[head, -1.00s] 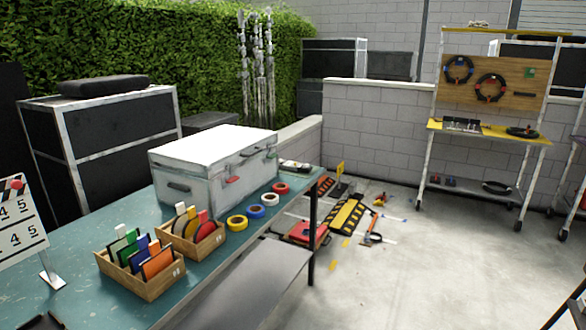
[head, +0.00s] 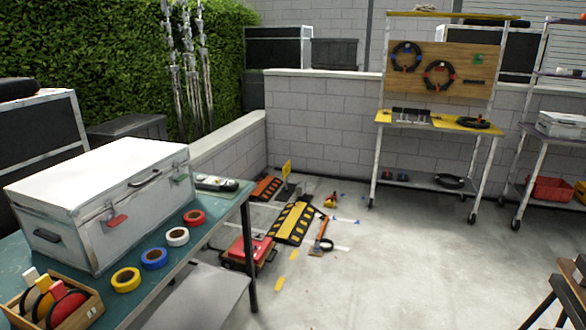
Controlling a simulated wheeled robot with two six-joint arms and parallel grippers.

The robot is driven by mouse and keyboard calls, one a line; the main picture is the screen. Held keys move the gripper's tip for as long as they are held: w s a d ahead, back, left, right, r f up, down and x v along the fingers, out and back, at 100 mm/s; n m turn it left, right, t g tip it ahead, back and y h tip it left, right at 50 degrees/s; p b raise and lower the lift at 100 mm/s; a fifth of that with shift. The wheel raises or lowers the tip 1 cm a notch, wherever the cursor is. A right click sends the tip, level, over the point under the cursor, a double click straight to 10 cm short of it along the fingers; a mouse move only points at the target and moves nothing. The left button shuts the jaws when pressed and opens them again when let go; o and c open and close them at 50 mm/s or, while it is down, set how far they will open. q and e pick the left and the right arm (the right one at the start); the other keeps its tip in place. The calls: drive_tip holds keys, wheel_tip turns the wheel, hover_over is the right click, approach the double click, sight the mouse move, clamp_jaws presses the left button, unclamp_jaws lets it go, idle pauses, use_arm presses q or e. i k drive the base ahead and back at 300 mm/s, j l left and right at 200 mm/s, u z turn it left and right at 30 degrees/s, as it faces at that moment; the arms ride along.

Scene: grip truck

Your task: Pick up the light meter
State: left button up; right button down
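A small flat device with a pale body and dark parts (head: 218,183) lies on the teal table (head: 232,207), near its far right corner beside the white case. It looks like it may be the light meter, but it is too small to be sure. The case hides part of the table behind it. Neither of my grippers is in view.
The white case (head: 92,190) stands on the table. Several tape rolls, including a yellow one (head: 126,280), and a wooden box (head: 62,308) lie in front. Cable ramps (head: 292,222) and a red case (head: 247,252) lie on the floor. Open concrete is to the right.

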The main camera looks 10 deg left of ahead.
sight(209, 182)
drive_tip(key=i+l, duration=0.1)
drive_tip(key=i, duration=0.75)
drive_tip(key=i+l, duration=0.15)
drive_tip(key=i, duration=0.7)
drive_tip(key=z, duration=0.05)
